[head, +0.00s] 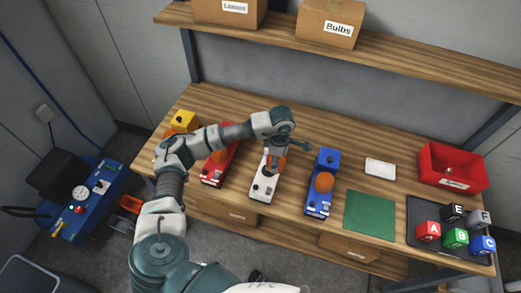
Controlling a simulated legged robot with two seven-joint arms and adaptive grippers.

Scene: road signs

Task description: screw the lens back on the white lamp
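The white lamp (263,187) stands on the wooden workbench, between the red lamp and the blue lamp. My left arm reaches over from the left, and its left gripper (279,163) points down at the far end of the white lamp. An orange lens (281,163) shows at the gripper, partly hidden by it. I cannot tell whether the fingers are closed on the lens, or whether the lens touches the lamp. My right gripper is not in view.
A red lamp (214,176), a blue lamp (318,204) with an orange lens (323,181) and a yellow lamp (184,120) stand nearby. Right are a green mat (370,216), white card (380,168), red bin (430,163) and lettered cubes. Boxes (331,22) sit on the shelf above.

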